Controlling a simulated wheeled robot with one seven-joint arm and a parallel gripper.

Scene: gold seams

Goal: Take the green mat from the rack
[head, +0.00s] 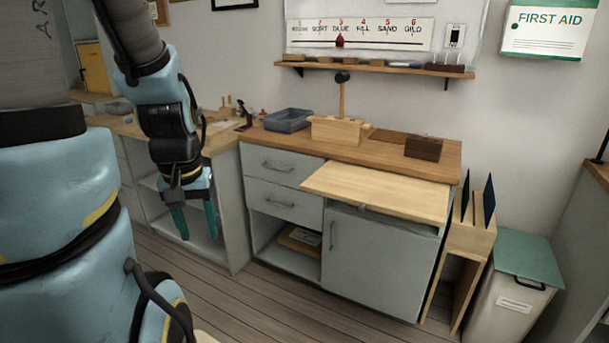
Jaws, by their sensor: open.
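A light wooden rack (469,241) stands on the floor at the right end of the cabinet. Two thin upright sheets stand in it: a dark blue one at the right (489,201) and another dark one at the left (465,196), seen nearly edge-on. Neither looks clearly green, so I cannot pick out the green mat. My gripper (196,230) hangs at the left with its two teal fingers pointing down, apart and empty. It is in front of the left cabinet, well away from the rack.
A bin (510,299) with a green lid stands right of the rack. A pale board (378,190) juts from the cabinet front below the wooden worktop (370,153). A grey tray (288,120), a wooden block (340,131) and a dark box (423,148) sit on top. Floor (300,310) in front is clear.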

